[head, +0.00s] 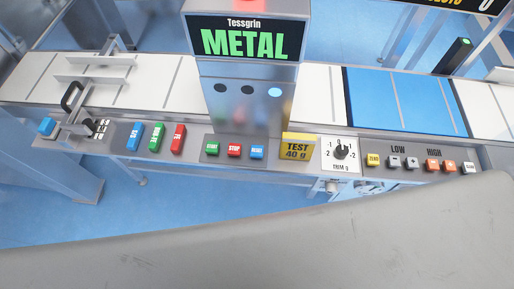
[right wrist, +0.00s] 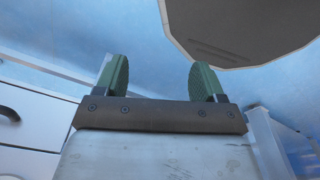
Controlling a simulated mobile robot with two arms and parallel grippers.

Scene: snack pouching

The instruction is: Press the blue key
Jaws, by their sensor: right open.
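A small blue key (head: 257,152) with white lettering sits on the front ledge below the metal detector, right of a red STOP key (head: 234,150) and a green key (head: 212,148). A taller blue key (head: 135,137) stands farther left, beside a green one (head: 156,138) and a red one (head: 178,139). My right gripper (right wrist: 160,76) is open and empty in the right wrist view, its green pads apart. No key shows between its fingers. Neither gripper shows in the head view.
The metal detector (head: 247,80) shows METAL in green, with one blue lamp lit. A yellow TEST 40 g block (head: 297,146) and trim dial (head: 341,153) lie right of the small keys. A blue knob (head: 46,126) is far left. My grey arm crosses the lower foreground.

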